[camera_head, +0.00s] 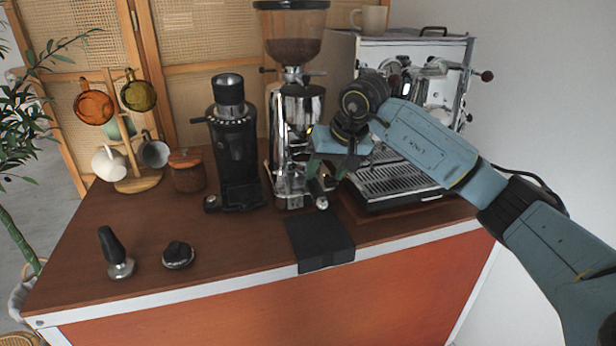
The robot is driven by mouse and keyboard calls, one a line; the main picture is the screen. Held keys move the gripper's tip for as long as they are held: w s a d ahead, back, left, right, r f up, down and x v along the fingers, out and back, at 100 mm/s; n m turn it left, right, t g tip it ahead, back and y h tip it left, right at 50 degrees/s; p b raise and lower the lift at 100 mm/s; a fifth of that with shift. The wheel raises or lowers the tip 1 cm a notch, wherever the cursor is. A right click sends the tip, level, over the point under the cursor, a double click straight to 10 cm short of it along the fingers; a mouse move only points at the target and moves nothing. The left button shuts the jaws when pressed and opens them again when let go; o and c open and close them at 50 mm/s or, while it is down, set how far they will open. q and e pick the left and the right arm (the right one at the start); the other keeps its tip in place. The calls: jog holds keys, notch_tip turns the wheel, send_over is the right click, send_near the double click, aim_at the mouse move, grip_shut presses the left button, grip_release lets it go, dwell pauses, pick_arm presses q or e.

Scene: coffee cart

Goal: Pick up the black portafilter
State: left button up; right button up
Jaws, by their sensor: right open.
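A dark handle with a round end (321,202), which looks like the black portafilter's, points toward me at the front of the chrome grinder (297,135). The rest of it is hard to make out against the grinder and behind my gripper. My right gripper (329,174) reaches in from the right and points down, its fingers apart just above and around this handle. I cannot tell whether they touch it. My left gripper is not in view.
A silver espresso machine (455,75) stands right, behind my right arm. A black grinder (236,150) stands left of the chrome one. A black mat (318,240) lies at the front edge. A tamper (115,254) and a round black tool (178,254) stand front left; wood between is clear.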

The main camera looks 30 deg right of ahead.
aim_at(319, 189)
jog(key=x, duration=0.4)
jog(key=shift+s+a+f, duration=0.25)
jog(key=shift+f, duration=0.3)
jog(key=shift+w+f, duration=0.25)
jog(key=shift+f, duration=0.15)
grip_shut()
jog(key=shift+r, duration=0.15)
